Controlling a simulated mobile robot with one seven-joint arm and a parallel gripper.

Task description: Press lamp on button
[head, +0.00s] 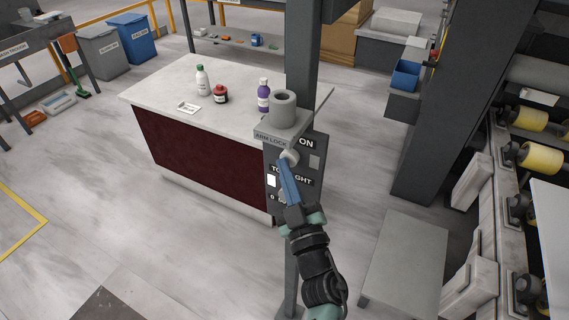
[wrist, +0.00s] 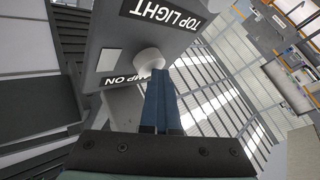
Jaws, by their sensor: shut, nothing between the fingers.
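A dark grey control panel (head: 315,150) stands on a post, with a label ending in "ON" near its top and a partly covered "TOP LIGHT" label lower down. My gripper (head: 286,166) is shut and empty, its blue fingers in front of the panel. A pale round button (head: 290,156) is at the fingertips. In the wrist view the panel appears upside down, with the pale round button (wrist: 149,61) beside a "LAMP ON" label (wrist: 121,79), partly hidden. My fingertips (wrist: 159,73) overlap the button's edge there; I cannot tell whether they touch.
A grey cylinder (head: 282,109) sits on the "ARM LOCK" bracket above the panel. Behind is a stone-topped counter (head: 165,88) with a white bottle (head: 202,82), a red-capped jar (head: 220,94) and a purple bottle (head: 264,96). A grey bench (head: 405,255) stands at right.

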